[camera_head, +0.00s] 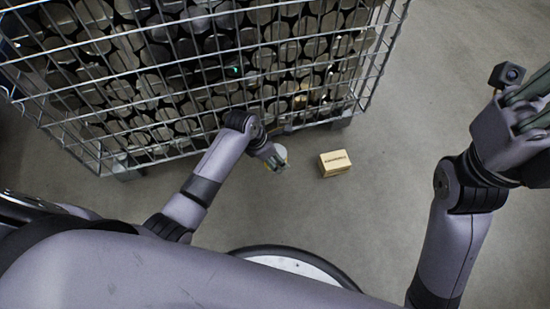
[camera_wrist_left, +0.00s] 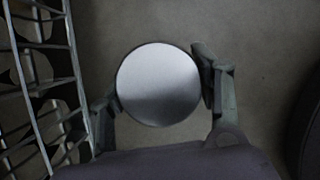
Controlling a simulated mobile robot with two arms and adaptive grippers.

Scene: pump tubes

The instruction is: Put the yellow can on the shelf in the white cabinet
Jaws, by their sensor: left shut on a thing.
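My left gripper (camera_head: 273,160) is low, beside the wire cage, and is shut on a can. In the left wrist view the can (camera_wrist_left: 158,84) shows as a round grey top between the two fingers.
A wire cage (camera_head: 375,60) full of round, dark metal pieces stands just beyond my left gripper. A small cardboard box (camera_head: 335,163) lies on the floor to the right of that gripper. The grey concrete floor (camera_head: 430,90) is clear further right.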

